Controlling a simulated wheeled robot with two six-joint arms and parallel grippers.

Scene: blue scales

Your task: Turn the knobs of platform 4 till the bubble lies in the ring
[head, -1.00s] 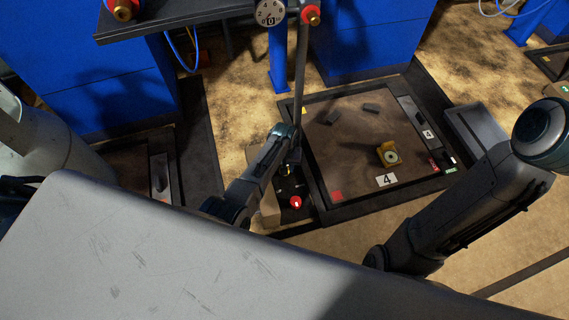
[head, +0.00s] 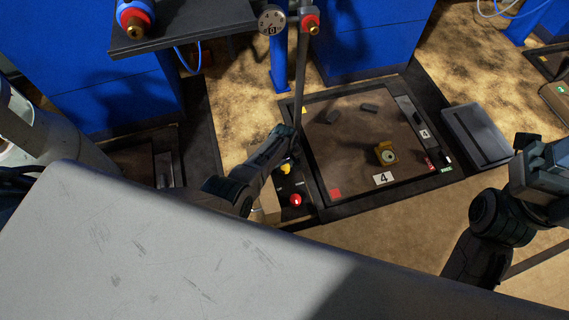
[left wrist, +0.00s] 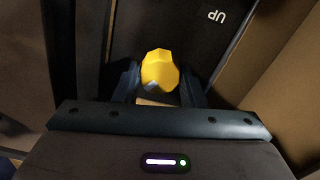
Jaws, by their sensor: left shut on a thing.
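Platform 4 (head: 345,185) is a brown plate in a dark frame, with a white "4" label. On it stands a yellow level (head: 386,154) with a pale round face; its bubble and ring are too small to read. Left of the platform is a dark control panel with a yellow knob (head: 285,167) and a red knob (head: 296,200). My left gripper (head: 287,157) is at the yellow knob. In the left wrist view its fingers (left wrist: 160,88) are shut on the yellow knob (left wrist: 160,67), one on each side.
Small dark blocks (head: 369,108) lie on the plate. A pole with a dial (head: 271,20) rises behind the panel. A dark shelf (head: 185,28) juts out at upper left. A grey box (head: 476,135) stands right of the platform. Blue cabinets (head: 378,40) stand behind.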

